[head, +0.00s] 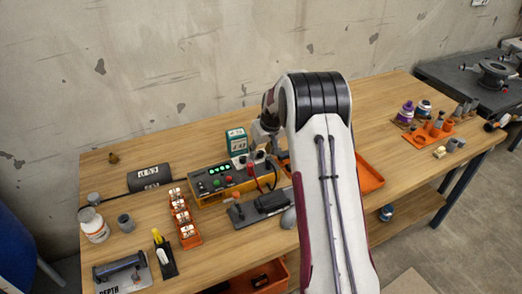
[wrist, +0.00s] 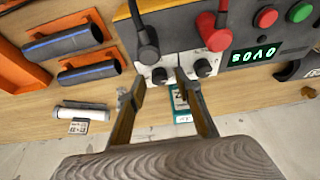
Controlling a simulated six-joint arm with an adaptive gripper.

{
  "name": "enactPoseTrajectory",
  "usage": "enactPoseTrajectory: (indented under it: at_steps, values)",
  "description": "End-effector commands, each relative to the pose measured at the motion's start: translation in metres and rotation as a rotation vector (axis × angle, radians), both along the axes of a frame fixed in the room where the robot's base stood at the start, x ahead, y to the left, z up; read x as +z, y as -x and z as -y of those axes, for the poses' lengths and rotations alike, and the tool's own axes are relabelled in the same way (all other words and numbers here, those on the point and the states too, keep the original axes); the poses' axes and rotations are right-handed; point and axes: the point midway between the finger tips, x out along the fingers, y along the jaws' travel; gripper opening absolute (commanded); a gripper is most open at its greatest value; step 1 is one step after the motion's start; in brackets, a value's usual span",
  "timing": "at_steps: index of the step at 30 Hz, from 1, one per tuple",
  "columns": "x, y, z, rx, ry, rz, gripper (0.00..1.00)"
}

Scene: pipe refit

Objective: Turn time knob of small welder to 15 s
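The small welder (head: 225,182) is an orange and dark grey box with a lit green display, red and green buttons, and plugged leads. In the wrist view it appears upside down, with its green display (wrist: 254,54) at the right. Two dark knobs sit on pale plates there: a left knob (wrist: 160,76) and a right knob (wrist: 203,67). I cannot tell from their labels which is the time knob. My gripper (wrist: 160,79) is open, its fingertips on either side of the left knob with visible gaps. In the head view my arm hides most of the gripper.
A teal box with a display (head: 237,141) stands behind the welder. A red plug (wrist: 214,32) and a black plug (wrist: 145,45) rise close to the knobs. Dark cylinders (wrist: 88,70) lie in orange holders. An orange tray (head: 369,175) is right of my arm.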

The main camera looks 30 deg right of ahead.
Motion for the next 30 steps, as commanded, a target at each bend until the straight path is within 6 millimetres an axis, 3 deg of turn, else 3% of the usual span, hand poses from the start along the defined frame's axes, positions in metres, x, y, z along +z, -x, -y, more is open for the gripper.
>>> enactPoseTrajectory:
  at_steps: [4,8,9,30]
  values:
    - [0.0001,-0.0001,0.0,0.0,0.0,0.0,0.34]
    - [0.0002,0.0,-0.0001,0.0,0.0,0.0,0.02]
    - [0.0002,0.0,-0.0001,0.0,0.0,0.0,0.0]
    - [0.0005,0.0,-0.0008,-0.076,0.001,-0.001,0.0]
